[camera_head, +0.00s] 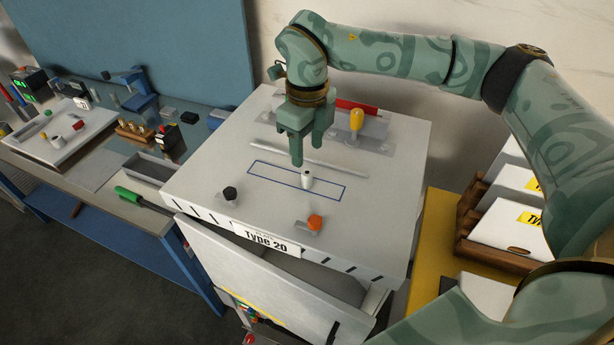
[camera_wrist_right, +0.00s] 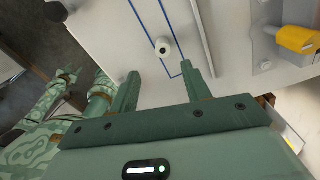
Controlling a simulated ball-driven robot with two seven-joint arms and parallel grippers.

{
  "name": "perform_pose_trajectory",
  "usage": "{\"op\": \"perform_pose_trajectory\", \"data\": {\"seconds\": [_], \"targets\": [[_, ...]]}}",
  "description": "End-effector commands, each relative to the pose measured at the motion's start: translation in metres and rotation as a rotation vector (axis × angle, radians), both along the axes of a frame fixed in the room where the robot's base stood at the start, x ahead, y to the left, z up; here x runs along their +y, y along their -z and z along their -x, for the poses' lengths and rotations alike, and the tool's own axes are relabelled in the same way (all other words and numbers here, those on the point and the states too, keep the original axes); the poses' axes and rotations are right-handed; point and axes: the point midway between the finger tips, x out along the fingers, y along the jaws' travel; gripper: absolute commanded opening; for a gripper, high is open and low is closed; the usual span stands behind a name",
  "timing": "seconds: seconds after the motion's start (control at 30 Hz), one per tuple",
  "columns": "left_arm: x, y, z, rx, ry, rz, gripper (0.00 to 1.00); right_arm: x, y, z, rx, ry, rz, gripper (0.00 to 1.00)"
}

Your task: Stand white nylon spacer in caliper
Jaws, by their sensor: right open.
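The white nylon spacer (camera_head: 307,177) stands upright inside the blue-outlined rectangle on the grey dispenser top. It also shows in the right wrist view (camera_wrist_right: 163,47), with a dark hole in its end. My right gripper (camera_head: 299,158) is open and empty, pointing down just behind the spacer. In the right wrist view my right gripper (camera_wrist_right: 159,71) has its fingers apart, with the spacer just beyond the tips, between their lines. No caliper can be made out for sure. My left gripper is not seen in the head view.
The top carries a black knob (camera_head: 230,193), an orange knob (camera_head: 315,222), a yellow knob (camera_head: 357,118) and a thin rail behind the outline. A cluttered workbench (camera_head: 115,190) stands left. White boxes (camera_head: 517,188) stand in a wooden rack at right.

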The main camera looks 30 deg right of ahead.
Motion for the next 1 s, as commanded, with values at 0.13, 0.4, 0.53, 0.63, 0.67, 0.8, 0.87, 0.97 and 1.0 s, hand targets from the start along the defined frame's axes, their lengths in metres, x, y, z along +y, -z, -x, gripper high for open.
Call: {"op": "perform_pose_trajectory", "data": {"seconds": [0.13, 0.4, 0.53, 0.63, 0.67, 0.8, 0.87, 0.97, 1.0], "targets": [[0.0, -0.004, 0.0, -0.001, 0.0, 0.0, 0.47, 0.0, 0.024, 0.0, 0.001, 0.0, 0.0, 0.48], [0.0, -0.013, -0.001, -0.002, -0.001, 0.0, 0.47, -0.002, 0.051, -0.003, 0.004, 0.001, 0.0, 0.48], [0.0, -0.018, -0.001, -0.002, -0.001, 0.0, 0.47, -0.003, 0.073, -0.006, 0.004, -0.001, 0.0, 0.48], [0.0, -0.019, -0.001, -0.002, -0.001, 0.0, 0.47, -0.003, 0.083, -0.006, 0.002, 0.0, 0.0, 0.48], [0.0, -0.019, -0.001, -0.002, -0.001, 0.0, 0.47, -0.003, 0.085, -0.007, 0.001, 0.0, 0.0, 0.48], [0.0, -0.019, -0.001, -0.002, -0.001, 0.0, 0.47, -0.003, 0.086, -0.007, -0.001, 0.0, 0.0, 0.48], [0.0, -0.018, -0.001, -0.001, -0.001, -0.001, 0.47, -0.003, 0.086, -0.007, -0.001, -0.001, 0.0, 0.48], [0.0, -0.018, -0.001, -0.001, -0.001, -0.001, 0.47, -0.003, 0.086, -0.007, -0.001, -0.001, 0.0, 0.23], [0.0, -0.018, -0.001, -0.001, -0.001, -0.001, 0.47, -0.003, 0.086, -0.007, -0.001, -0.001, 0.0, 0.12]]}}
